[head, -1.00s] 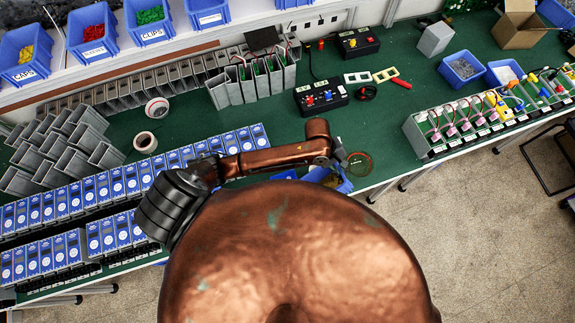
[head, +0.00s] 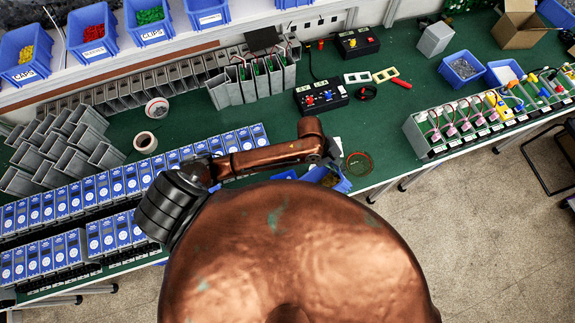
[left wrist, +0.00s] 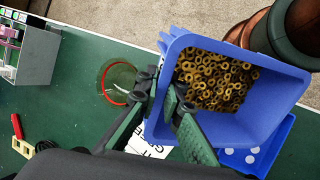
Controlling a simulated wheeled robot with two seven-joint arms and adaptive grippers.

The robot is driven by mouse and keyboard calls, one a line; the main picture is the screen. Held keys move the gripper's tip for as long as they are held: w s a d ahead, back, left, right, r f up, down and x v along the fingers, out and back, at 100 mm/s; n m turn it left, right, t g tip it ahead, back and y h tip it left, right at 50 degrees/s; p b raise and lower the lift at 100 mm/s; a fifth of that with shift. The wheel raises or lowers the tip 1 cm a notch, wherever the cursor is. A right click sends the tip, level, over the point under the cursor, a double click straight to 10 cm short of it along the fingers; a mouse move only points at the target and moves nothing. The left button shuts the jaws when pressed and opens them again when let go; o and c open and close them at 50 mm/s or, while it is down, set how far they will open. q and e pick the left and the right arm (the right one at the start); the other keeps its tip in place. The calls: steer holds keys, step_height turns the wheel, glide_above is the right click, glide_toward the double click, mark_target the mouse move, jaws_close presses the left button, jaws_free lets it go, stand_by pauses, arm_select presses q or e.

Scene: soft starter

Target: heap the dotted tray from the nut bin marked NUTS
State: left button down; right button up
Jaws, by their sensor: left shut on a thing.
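The nut bin (left wrist: 272,78) is a blue open-topped bin with many brass nuts (left wrist: 215,80) inside. My left gripper (left wrist: 160,95) is shut on the bin's near wall, one finger inside and one outside. In the head view the bin (head: 340,184) shows in part beyond my copper body, under my left gripper (head: 334,163). The dotted tray (left wrist: 262,160) is a blue tray with pale round dots, lying on the bench beside and partly behind the bin. A small blue piece of it shows in the head view (head: 286,175). My right gripper is out of view.
A clear round dish with a red rim (left wrist: 117,82) stands close beside the bin; it also shows in the head view (head: 359,164). Blue-fronted units (head: 118,182) fill the bench at left. Green bench top (head: 400,120) is clear beyond the dish.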

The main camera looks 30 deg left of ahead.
arm_select(q)
steer(key=shift+s+a+r+t+h, duration=0.15)
steer(key=shift+s+a+h, duration=0.05)
steer(key=shift+a+h, duration=0.3)
steer(key=shift+s+a+r+t+h, duration=0.15)
steer(key=shift+a+r+t+h, duration=0.05)
steer(key=shift+a+h, duration=0.3)
steer(key=shift+s+a+r+t+h, duration=0.2)
steer(key=shift+a+h, duration=0.2)
steer(key=shift+a, duration=0.15)
stand_by(2.7)
steer(key=shift+s+a+t+h, duration=0.15)
steer(key=shift+s+a+h, duration=0.1)
steer(key=shift+a+h, duration=0.35)
steer(key=shift+s+a+t+h, duration=0.1)
steer(key=shift+s+a+h, duration=0.1)
steer(key=shift+a+h, duration=0.35)
stand_by(2.0)
steer(key=shift+s+a+r, duration=0.1)
steer(key=shift+a+r, duration=0.05)
steer(key=shift+a, duration=0.2)
steer(key=shift+a+r+h, duration=0.2)
steer(key=shift+a+h, duration=0.05)
